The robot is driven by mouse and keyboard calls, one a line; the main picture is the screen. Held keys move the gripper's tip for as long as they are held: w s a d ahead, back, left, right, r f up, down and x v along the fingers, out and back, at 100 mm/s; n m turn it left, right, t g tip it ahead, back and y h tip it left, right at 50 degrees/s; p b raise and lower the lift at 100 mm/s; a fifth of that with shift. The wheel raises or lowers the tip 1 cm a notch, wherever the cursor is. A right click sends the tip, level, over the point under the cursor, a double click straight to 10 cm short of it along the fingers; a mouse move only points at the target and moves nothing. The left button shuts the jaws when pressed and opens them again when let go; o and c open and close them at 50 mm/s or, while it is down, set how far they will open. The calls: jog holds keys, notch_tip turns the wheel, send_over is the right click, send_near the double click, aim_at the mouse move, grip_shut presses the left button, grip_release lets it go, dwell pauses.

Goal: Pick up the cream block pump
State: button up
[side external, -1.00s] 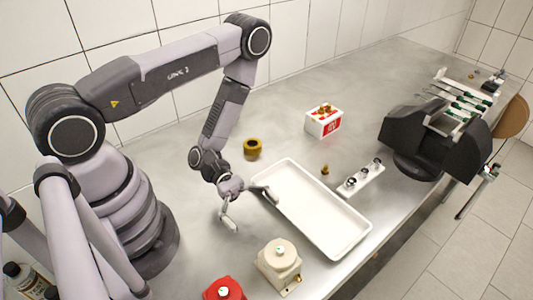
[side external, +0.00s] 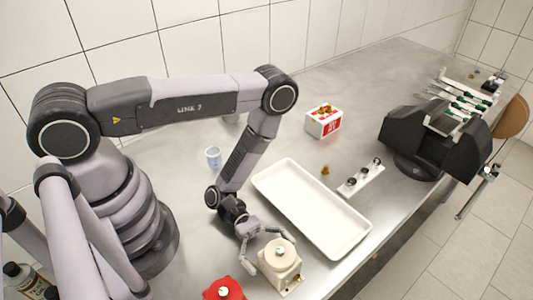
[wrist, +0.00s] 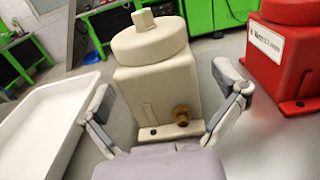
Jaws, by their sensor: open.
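The cream block pump (side external: 281,264) stands upright on the metal table, in front of the white tray. In the wrist view the cream block pump (wrist: 155,85) shows a round top with a small knob, a square body and a brass fitting low on its front. My gripper (side external: 266,250) is open beside the pump in the side view. In the wrist view the fingers of my gripper (wrist: 166,103) are spread to either side of the pump's lower body. I cannot tell whether either finger touches it.
A red pump (side external: 224,289) stands close to the cream one; it also shows in the wrist view (wrist: 285,55). The white tray (side external: 262,188) lies behind. A small box (side external: 323,122), a blue-white cup (side external: 213,157) and a white rack (side external: 360,180) are farther back.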

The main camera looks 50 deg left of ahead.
jog(key=shift+d, duration=1)
jog(key=shift+r, duration=0.1)
jog(key=c, duration=1.3)
